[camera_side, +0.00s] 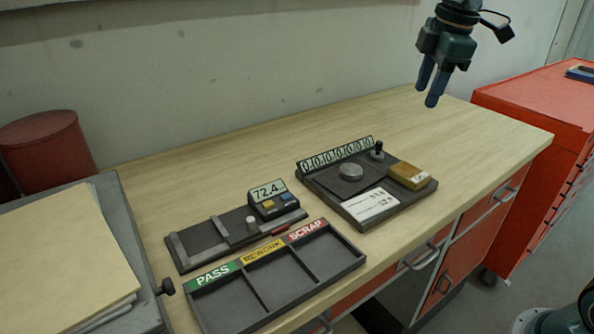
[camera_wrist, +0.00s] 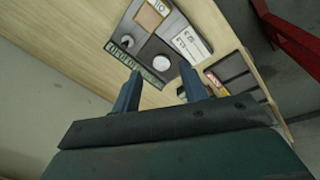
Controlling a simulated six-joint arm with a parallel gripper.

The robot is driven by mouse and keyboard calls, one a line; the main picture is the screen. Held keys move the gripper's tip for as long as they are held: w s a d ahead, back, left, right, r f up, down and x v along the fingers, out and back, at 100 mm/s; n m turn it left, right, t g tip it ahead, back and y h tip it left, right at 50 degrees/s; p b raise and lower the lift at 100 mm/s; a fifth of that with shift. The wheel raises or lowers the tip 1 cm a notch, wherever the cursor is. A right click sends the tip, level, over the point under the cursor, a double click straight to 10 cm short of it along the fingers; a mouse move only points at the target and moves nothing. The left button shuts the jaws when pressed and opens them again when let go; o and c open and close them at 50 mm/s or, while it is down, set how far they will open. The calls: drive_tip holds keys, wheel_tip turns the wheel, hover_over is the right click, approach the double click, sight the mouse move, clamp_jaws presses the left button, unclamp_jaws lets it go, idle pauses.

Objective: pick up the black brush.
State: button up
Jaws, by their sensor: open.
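I cannot make out anything that is clearly a black brush in either view. A small black upright piece with a rounded top (camera_side: 377,149) stands at the back of the dark board (camera_side: 330,192); I cannot tell whether it is a brush. It shows in the wrist view as a dark round top (camera_wrist: 126,41). My gripper (camera_side: 428,93) is open and empty, high above the back right of the bench, apart from everything. Its two blue fingers show in the wrist view (camera_wrist: 160,82), with the board beyond them.
The board holds a round metal disc (camera_side: 351,172), a yellow-brown block (camera_side: 408,175) and a white card (camera_side: 371,204). A sorting tray (camera_side: 310,267) and a gauge with display (camera_side: 269,194) stand left. A red cabinet (camera_side: 540,105) is right. The bench's right part is clear.

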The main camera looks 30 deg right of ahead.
drive_tip(key=w+d+f+n+g, duration=0.1)
drive_tip(key=w+d+f+n, duration=0.2)
drive_tip(key=w, duration=0.5)
drive_tip(key=n+g, duration=0.1)
drive_tip(key=n, duration=0.4)
hover_over(380, 141)
wheel_tip(380, 141, down, 4)
drive_tip(key=shift+r, duration=0.2)
drive_tip(key=shift+f, duration=0.15)
drive_tip(key=shift+f, duration=4.15)
drive_tip(key=shift+a+f, duration=0.15)
drive_tip(key=shift+f, duration=2.45)
clamp_jaws()
